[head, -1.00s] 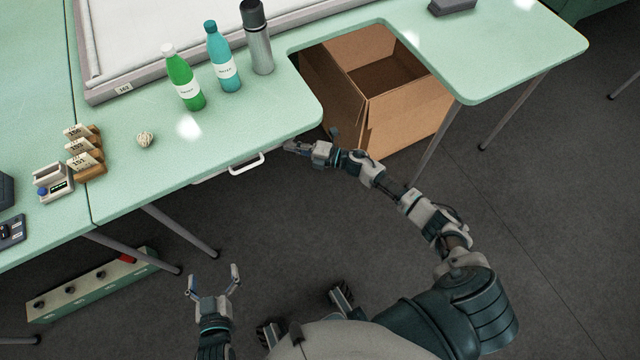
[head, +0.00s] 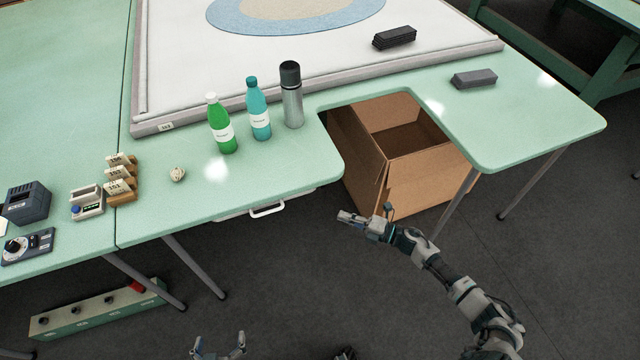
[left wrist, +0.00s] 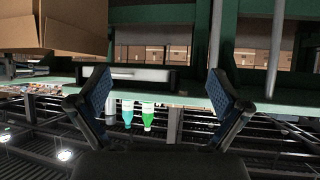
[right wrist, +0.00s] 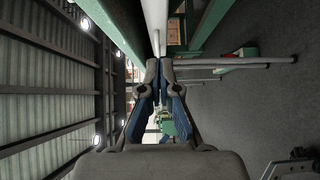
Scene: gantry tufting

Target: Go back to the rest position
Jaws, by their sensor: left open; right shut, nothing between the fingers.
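My left gripper (head: 218,346) is open and empty at the bottom of the head view, low over the floor in front of the table. In the left wrist view its two fingers (left wrist: 160,100) stand wide apart with nothing between them. My right gripper (head: 352,218) is shut and empty, in front of the table edge, close to the cardboard box as seen in the head view. In the right wrist view its fingertips (right wrist: 159,66) meet, with a table edge and a pale leg beyond them.
The green table (head: 300,172) carries a green bottle (head: 222,130), a teal bottle (head: 258,112), a flask (head: 292,98) and a small ball (head: 177,174). A drawer handle (head: 267,209) juts from its front. An open cardboard box (head: 362,165) stands in the cutout.

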